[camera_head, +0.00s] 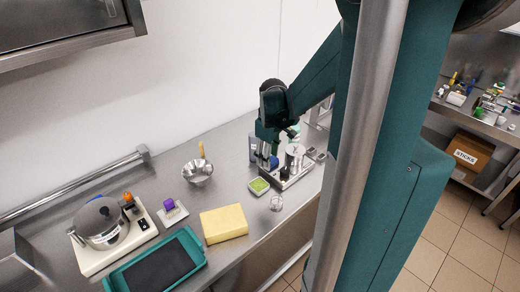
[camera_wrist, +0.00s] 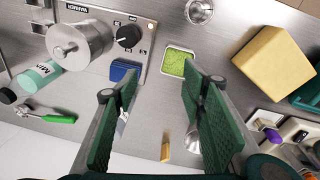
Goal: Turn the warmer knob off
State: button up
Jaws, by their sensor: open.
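The warmer (camera_wrist: 148,75) is a flat metal unit lettered "WARMER", with a round lidded metal pot (camera_wrist: 80,45) in it. Its black round knob (camera_wrist: 128,36) sits on the panel beside the pot, with small printed marks around it; I cannot read its setting for sure. In the head view the warmer (camera_head: 284,184) stands near the counter's right part, and the knob cannot be made out. My gripper (camera_wrist: 147,86) is open and empty, its two green fingers apart. The knob lies beyond the fingertips, not between them. In the head view my gripper (camera_head: 268,150) is above the warmer's left side.
A dish of green bits (camera_wrist: 178,64) lies close to the right finger. A blue block (camera_wrist: 123,73) is by the left finger. A yellow block (camera_wrist: 272,66), a labelled bottle (camera_wrist: 40,74) and a green-handled tool (camera_wrist: 60,118) lie around.

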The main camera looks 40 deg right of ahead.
jog(key=g+p, duration=0.1)
jog(key=p, duration=0.2)
send_over(285, 170)
notch_tip(285, 170, down, 3)
jog(key=shift+s+r+y, duration=0.1)
jog(key=shift+r+y, duration=0.05)
jog(key=shift+y, duration=0.15)
jog(key=shift+f, duration=0.2)
jog(key=shift+f, duration=3.7)
jog(key=c, duration=0.9)
